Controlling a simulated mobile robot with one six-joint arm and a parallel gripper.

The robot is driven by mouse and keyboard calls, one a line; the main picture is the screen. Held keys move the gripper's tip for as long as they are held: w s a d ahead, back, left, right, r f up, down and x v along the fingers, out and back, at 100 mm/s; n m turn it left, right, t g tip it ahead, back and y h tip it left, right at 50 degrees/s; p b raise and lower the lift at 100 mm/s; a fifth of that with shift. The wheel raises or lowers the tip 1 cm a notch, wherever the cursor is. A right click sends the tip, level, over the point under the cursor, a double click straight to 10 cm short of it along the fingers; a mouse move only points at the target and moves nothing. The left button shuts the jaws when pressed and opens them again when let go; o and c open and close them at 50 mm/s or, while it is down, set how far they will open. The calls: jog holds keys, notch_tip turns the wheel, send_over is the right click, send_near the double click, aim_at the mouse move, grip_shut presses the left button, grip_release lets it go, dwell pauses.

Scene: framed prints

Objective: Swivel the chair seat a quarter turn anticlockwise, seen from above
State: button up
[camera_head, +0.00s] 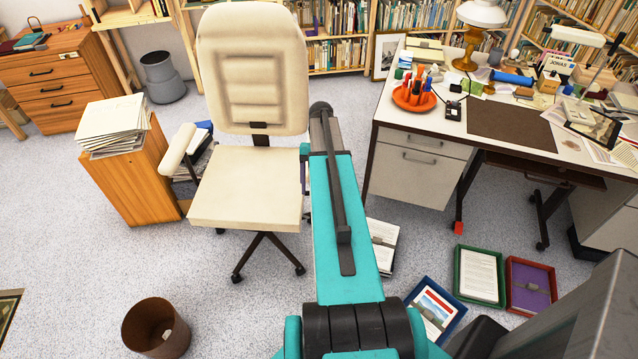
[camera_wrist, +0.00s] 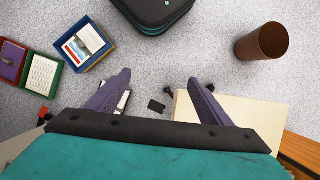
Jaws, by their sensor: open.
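The cream swivel chair has its tall backrest (camera_head: 252,70) at the back and its flat seat (camera_head: 245,195) toward me. An armrest (camera_head: 177,148) shows at its left; the right side is largely hidden by my teal arm. Black castor legs (camera_head: 265,245) show below. In the wrist view the seat (camera_wrist: 262,118) lies at the right, its corner partly behind one finger. My gripper (camera_wrist: 158,85) is open, its two purple fingers spread with nothing held between them. In the head view it is mostly hidden behind my arm, beside the seat's right edge. I cannot tell whether it touches the chair.
A desk (camera_head: 425,120) with drawers stands at the right. A wooden cabinet (camera_head: 130,175) with stacked papers is close at the chair's left. A brown bin (camera_head: 152,325) stands in front left. Trays (camera_head: 478,300) and papers lie on the floor at right. Floor before the chair is mostly clear.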

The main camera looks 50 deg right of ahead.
jog(key=shift+a+f, duration=0.1)
jog(key=shift+a, duration=0.1)
jog(key=c, duration=0.6)
jog(key=shift+n+g, duration=0.3)
jog(key=shift+n, duration=0.4)
jog(key=a+f, duration=0.3)
jog(key=a, duration=0.1)
jog(key=a+f, duration=0.2)
jog(key=a, duration=0.1)
jog(key=shift+w+f+b, duration=0.3)
jog(key=shift+b, duration=0.05)
grip_shut()
jog(key=s+a+f+n+h+b, duration=0.1)
jog(key=s+a+f+n, duration=0.2)
jog(key=a+f, duration=0.95)
jog(key=s+a+f+n+g+h+b, duration=0.1)
jog(key=s+a+f+n, duration=0.2)
jog(key=s+a+f, duration=0.2)
jog(key=s+a+f+n+g+h+b, duration=0.1)
jog(key=s+a+f, duration=0.4)
jog(key=s+a, duration=0.5)
jog(key=a+n, duration=0.1)
jog(key=a, duration=0.3)
jog(key=shift+s+f+n+h+b, duration=0.15)
jog(key=shift+s+n+h+b, duration=0.15)
jog(key=shift+s+n, duration=0.1)
jog(key=shift+s+a, duration=0.1)
